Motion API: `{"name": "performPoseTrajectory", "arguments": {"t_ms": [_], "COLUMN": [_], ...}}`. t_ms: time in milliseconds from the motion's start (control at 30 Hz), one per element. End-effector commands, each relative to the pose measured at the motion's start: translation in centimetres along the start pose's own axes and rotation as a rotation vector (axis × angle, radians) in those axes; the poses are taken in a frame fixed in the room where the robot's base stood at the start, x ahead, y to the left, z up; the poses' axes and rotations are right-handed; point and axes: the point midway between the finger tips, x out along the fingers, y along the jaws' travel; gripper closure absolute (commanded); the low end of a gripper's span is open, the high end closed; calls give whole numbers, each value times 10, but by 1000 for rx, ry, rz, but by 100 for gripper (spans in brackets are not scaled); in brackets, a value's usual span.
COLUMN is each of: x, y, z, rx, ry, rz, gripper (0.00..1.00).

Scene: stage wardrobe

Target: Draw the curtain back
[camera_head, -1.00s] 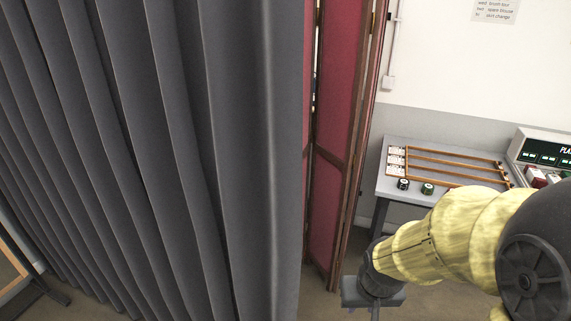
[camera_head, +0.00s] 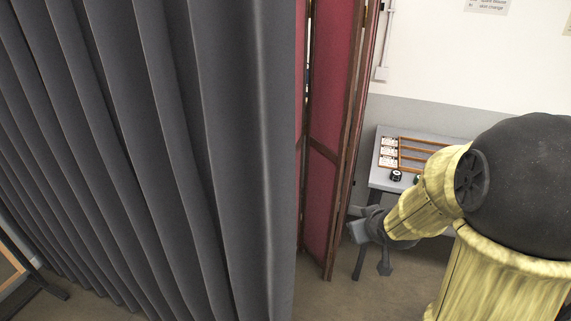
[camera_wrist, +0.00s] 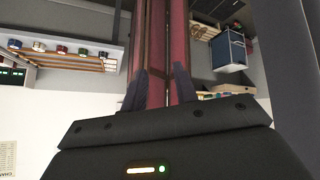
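The dark grey curtain (camera_head: 150,150) hangs in long folds across the left half of the head view. Its free edge hangs just left of a red folding screen. My gripper (camera_head: 371,272) is to the right of that edge, in front of the screen's lower right side, and apart from the curtain. In the wrist view, my gripper's two fingers (camera_wrist: 159,85) stand apart with nothing between them, and the screen shows behind them. A plain grey surface at the right of the wrist view looks like the curtain (camera_wrist: 290,90).
The red folding screen (camera_head: 333,130) stands right behind the curtain's edge. A grey table (camera_head: 378,183) with a wooden rack and small round pots stands by the wall at right. A blue cabinet (camera_wrist: 229,50) shows in the wrist view. Bare floor lies below my gripper.

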Motion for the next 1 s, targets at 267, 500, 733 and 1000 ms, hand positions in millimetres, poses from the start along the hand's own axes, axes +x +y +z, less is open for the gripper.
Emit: {"name": "performPoseTrajectory", "arguments": {"t_ms": [267,500,733,1000], "x": [-2,-42,-96,-112], "y": [7,-5,-7,-7], "z": [-86,-108,-92,-84], "rx": [-185,-271,-282,-279], "ry": [396,666,813,840], "rz": [-225,-578,-932,-1030], "gripper": [71,71,71,71]}}
